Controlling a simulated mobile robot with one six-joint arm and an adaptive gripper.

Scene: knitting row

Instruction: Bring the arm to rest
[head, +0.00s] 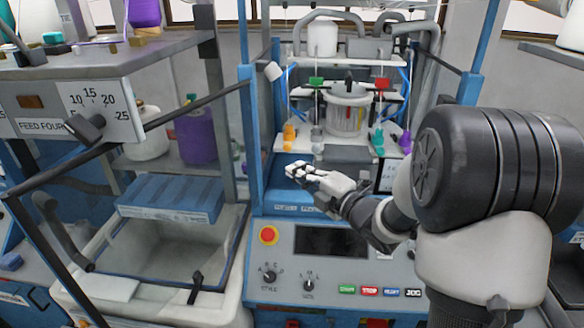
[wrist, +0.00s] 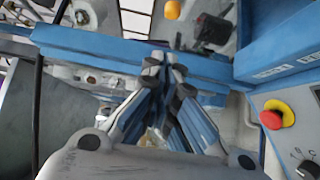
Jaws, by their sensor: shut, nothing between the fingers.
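My arm reaches in from the right side of the head view, with its dark elbow joint large in front. In the wrist view, the two fingertips (wrist: 166,62) meet near the middle of the picture, over the blue frame edge.
The control panel (head: 335,283) has a red emergency button (head: 268,235), also in the wrist view (wrist: 277,115). The machine (head: 347,110) with coloured cones stands behind my gripper. A glass-fronted bin (head: 175,240) and a dial box (head: 75,105) stand at left.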

